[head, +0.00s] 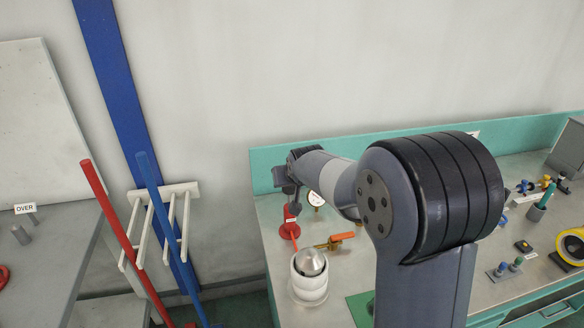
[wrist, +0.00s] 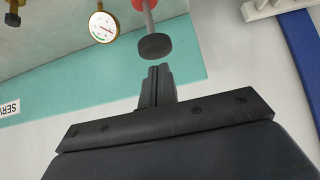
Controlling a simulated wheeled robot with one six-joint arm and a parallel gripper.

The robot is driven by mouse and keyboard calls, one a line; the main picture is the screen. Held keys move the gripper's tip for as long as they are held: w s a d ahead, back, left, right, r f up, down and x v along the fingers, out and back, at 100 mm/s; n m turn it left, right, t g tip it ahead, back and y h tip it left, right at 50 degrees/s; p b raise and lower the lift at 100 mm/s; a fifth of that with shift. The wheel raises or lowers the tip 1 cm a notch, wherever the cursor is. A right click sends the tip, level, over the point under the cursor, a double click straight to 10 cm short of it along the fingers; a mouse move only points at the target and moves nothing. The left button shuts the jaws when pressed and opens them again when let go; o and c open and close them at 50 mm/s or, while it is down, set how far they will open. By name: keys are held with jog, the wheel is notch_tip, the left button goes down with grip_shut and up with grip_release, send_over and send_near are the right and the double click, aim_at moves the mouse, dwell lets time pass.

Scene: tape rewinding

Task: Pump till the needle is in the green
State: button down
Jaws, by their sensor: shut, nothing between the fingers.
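A pump with a red body (head: 290,226) stands on the bench at the back left. In the wrist view its grey rod (wrist: 149,20) ends in a round black knob (wrist: 154,47). My gripper (wrist: 158,72) is shut and empty, its fingertips pointing at the knob with a small gap seen between them. In the head view my arm reaches over the pump and partly hides it. A round gauge with a brass rim (wrist: 103,27) has a white dial; it also shows in the head view (head: 315,199). Its needle is too small to read surely against the green.
A valve with an orange handle (head: 340,238) and a white-and-metal cylinder (head: 309,285) stand near the pump. A white rack (head: 186,195) with red and blue poles is left of the bench. Small tools and a yellow tape reel (head: 572,246) lie at the right.

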aim_at(290, 197)
jog(key=shift+f, duration=0.5)
notch_tip(290, 197, down, 5)
jog(key=b, duration=0.4)
jog(key=shift+s+r, duration=0.1)
jog(key=shift+s, duration=0.05)
jog(key=s+d+r, duration=0.1)
jog(key=s+r, duration=0.5)
jog(key=r, duration=0.5)
jog(key=shift+s+d+r+p, duration=0.2)
jog(key=shift+s+r+p, duration=0.1)
jog(key=shift+s, duration=0.05)
jog(key=shift+d, duration=0.1)
dwell(0.6)
